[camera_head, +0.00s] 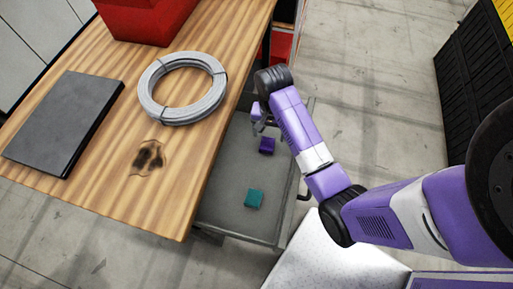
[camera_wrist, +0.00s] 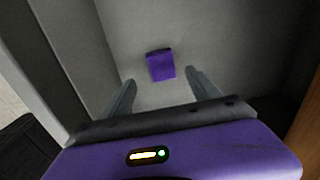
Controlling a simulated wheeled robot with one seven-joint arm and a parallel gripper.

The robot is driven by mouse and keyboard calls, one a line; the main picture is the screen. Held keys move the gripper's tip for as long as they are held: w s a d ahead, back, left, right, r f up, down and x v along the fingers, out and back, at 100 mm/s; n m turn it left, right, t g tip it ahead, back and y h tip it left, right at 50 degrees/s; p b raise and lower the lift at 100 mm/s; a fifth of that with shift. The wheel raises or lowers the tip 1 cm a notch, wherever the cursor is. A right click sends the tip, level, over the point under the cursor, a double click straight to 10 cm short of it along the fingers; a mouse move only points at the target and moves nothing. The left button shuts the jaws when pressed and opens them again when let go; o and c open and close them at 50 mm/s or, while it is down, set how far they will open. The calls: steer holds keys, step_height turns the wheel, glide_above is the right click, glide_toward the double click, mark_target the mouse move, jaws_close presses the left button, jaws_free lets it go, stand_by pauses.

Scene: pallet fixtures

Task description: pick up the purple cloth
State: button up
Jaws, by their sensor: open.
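The purple cloth (camera_head: 267,145) is a small folded piece lying on the grey floor of an open drawer (camera_head: 225,195), in the head view. It also shows in the wrist view (camera_wrist: 161,66), beyond and between my two fingertips. My gripper (camera_head: 258,123) is over the drawer, close to the cloth and pointing down into it. In the wrist view my gripper (camera_wrist: 158,82) has its fingers apart with nothing between them. I cannot tell the exact height of the fingertips above the cloth.
A teal cloth (camera_head: 254,198) lies nearer the drawer's front end. The wooden tabletop (camera_head: 190,165) overhangs the drawer's left side and holds a cable coil (camera_head: 182,87), a dark flat case (camera_head: 64,122) and a red bin (camera_head: 145,18). The drawer walls (camera_wrist: 75,60) stand close around my gripper.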

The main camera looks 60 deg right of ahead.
mark_target(267, 143)
step_height(267, 143, down, 7)
steer(key=shift+w+a+r, duration=0.1)
steer(key=shift+w, duration=0.05)
steer(key=shift+c, duration=0.2)
steer(key=c, duration=1.4)
